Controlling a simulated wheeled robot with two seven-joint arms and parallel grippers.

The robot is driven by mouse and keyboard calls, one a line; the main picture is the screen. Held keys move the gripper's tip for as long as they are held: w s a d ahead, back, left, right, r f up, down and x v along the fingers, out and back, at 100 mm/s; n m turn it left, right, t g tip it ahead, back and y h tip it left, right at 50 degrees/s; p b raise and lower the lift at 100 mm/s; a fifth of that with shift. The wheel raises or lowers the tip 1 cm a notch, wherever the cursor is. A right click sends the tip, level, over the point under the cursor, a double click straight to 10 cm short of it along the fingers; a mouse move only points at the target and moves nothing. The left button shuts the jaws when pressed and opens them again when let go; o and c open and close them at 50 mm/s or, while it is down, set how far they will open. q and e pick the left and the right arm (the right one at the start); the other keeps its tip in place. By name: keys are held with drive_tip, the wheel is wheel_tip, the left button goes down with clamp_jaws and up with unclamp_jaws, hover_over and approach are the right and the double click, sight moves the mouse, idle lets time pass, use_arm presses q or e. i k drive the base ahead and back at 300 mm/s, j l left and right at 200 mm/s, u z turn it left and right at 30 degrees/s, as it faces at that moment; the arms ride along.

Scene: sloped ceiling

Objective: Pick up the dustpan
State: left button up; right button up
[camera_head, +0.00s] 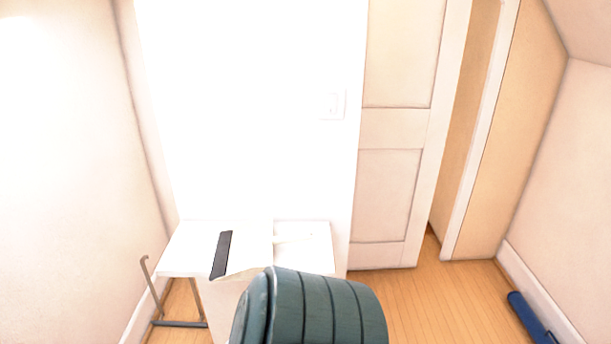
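A white table (190,250) stands against the bright wall, left of centre. On it lies a dark flat strip (221,254) with a pale, overexposed shape beside it and a cream edge in front. A thin pale handle-like piece (292,238) lies to the right on the same top. These may together be the dustpan, but the glare hides the outline and I cannot tell for certain. Neither of my grippers is in view.
A large teal ribbed rounded object (315,308) fills the bottom centre and covers the table's front right. A metal frame (178,323) stands at lower left. A blue roll (530,318) lies at lower right. Wooden floor (440,300) is clear before the door (390,195).

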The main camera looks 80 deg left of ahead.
sight(243, 250)
drive_tip(key=u, duration=3.1)
